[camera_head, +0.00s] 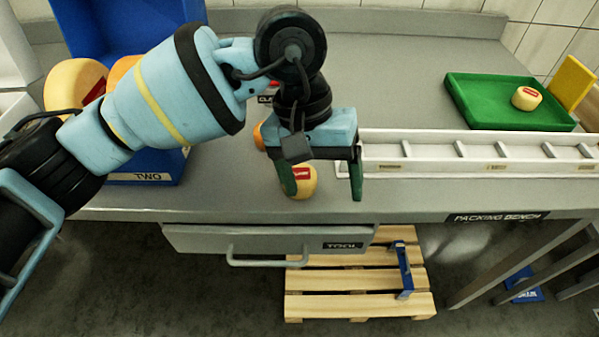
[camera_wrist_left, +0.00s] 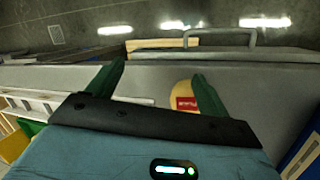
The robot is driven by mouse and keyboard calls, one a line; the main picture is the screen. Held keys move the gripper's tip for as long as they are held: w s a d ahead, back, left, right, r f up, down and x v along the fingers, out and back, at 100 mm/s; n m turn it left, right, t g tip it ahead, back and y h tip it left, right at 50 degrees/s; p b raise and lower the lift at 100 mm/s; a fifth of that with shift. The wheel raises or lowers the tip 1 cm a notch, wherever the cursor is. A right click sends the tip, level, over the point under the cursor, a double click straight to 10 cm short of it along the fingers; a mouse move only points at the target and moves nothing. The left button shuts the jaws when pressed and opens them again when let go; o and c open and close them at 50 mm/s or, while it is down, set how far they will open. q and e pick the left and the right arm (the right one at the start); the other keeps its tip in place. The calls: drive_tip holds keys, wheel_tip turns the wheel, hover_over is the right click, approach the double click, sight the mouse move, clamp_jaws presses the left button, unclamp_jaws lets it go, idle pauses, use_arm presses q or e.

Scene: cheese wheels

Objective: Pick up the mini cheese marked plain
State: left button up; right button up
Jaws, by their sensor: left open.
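A small pale-yellow cheese (camera_head: 305,183) with a red label stands on the grey bench near its front edge; I cannot read the label. My left gripper (camera_head: 322,188) is open above the bench, its green fingers pointing down. The cheese shows between the fingers, close to the left finger and partly behind it. In the left wrist view the cheese (camera_wrist_left: 183,92) appears beside the right finger of the gripper (camera_wrist_left: 159,70). Another small cheese (camera_head: 527,97) with a red label lies on the green tray (camera_head: 475,108). My right gripper is out of view.
A white slotted rack (camera_head: 480,150) runs right of the gripper. A blue bin (camera_head: 160,170) marked TWO stands at left, with a larger cheese (camera_head: 70,82) near it. An orange round thing (camera_head: 259,135) is mostly hidden behind the gripper. The TOOL drawer (camera_head: 268,240) is below.

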sight(298, 176)
use_arm(q)
drive_tip(key=w+a, duration=0.1)
drive_tip(key=w+a+r+t+y, duration=0.1)
drive_tip(key=w, duration=0.1)
drive_tip(key=w+a+r+m+t+y, duration=0.1)
drive_tip(key=shift+w+a+r, duration=0.25)
drive_tip(key=shift+w+a, duration=0.1)
drive_tip(key=shift+f, duration=1.25)
drive_tip(key=shift+w+d+f, duration=0.1)
drive_tip(key=shift+d+f, duration=0.05)
drive_tip(key=shift+f, duration=1.2)
drive_tip(key=shift+w+d+f, duration=0.1)
drive_tip(key=shift+f, duration=1.25)
drive_tip(key=c, duration=1.1)
